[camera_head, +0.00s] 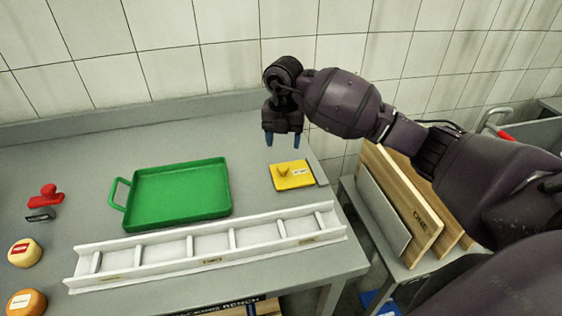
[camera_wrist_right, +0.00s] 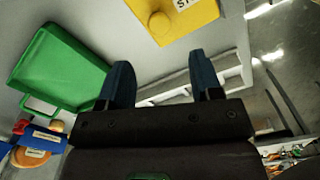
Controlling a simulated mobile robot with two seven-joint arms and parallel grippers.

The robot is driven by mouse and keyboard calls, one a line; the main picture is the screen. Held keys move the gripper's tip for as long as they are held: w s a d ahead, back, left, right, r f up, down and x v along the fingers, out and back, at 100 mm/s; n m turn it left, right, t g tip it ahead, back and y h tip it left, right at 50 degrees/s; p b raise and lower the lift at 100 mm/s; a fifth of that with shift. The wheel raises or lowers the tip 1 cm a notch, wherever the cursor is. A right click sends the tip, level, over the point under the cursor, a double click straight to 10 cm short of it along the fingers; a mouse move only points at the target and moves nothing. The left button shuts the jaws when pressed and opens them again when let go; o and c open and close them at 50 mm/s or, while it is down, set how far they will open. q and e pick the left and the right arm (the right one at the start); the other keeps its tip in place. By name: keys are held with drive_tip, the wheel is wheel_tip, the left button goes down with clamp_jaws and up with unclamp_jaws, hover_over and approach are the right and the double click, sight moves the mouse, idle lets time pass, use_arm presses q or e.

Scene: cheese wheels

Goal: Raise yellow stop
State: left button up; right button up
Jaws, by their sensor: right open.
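The yellow stop (camera_head: 291,176) is a flat yellow plate with a small knob and a white label. It lies on the bench near its right end. In the right wrist view the yellow stop (camera_wrist_right: 175,18) is at the top, ahead of the fingers, with its round knob facing me. My right gripper (camera_head: 283,139) hangs above and just behind the stop, apart from it. In the right wrist view my right gripper (camera_wrist_right: 165,85) has two blue fingers spread apart with nothing between them. My left gripper is not in view.
A green tray (camera_head: 178,192) with a handle lies left of the stop. A white ladder-like rack (camera_head: 212,246) runs along the front. A red stamp (camera_head: 46,197) and cheese wheels (camera_head: 25,252) are at the left. Boards (camera_head: 412,205) stand right of the bench. A tiled wall is behind.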

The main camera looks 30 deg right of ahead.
sight(283, 167)
wheel_tip(283, 167, down, 9)
drive_tip(key=shift+r, duration=0.1)
idle(0.3)
clamp_jaws()
